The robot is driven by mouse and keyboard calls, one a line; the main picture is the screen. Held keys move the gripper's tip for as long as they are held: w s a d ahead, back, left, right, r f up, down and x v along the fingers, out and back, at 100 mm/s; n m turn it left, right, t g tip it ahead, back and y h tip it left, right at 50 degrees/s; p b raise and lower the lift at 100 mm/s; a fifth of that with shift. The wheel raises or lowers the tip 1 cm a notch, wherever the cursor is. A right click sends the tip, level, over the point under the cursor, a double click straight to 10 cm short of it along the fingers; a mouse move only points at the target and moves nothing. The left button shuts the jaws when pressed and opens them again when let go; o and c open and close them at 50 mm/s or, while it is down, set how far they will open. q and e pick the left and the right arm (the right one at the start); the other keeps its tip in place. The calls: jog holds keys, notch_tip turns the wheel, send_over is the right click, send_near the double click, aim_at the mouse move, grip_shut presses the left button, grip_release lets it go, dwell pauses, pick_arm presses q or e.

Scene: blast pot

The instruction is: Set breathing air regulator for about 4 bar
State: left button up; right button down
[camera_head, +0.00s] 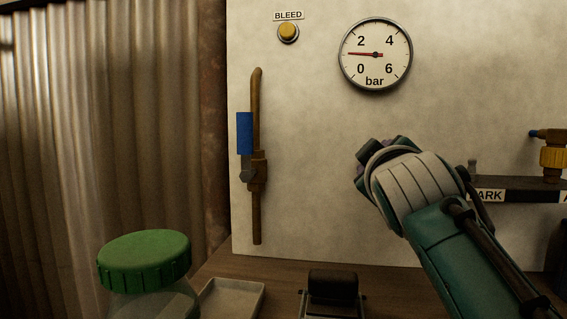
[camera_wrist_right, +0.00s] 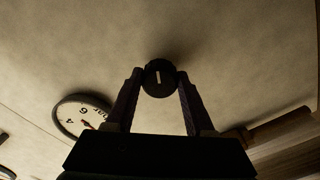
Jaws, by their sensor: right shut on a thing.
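The round white gauge (camera_head: 376,54) marked "bar" hangs on the pale panel, with a red needle pointing left, between 0 and 2, at about 1. It also shows tilted at the left of the right wrist view (camera_wrist_right: 83,116). My right gripper (camera_wrist_right: 159,80) is shut on a round dark knob (camera_wrist_right: 159,77) with a white line mark, standing out from the panel. In the head view my right arm reaches to the panel below the gauge, and its wrist hides the knob. My left gripper is not in view.
A blue-handled valve (camera_head: 245,133) on a brass pipe and a yellow BLEED button (camera_head: 288,32) are left on the panel. A green-lidded jar (camera_head: 145,262), a shallow tray (camera_head: 232,299) and a dark block (camera_head: 333,285) stand below. A shelf (camera_head: 510,190) with a yellow-brass fitting (camera_head: 553,157) is right.

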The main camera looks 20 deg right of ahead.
jog(key=shift+m, duration=1)
jog(key=shift+c, duration=1.3)
grip_release()
jog(key=shift+s+r, duration=0.1)
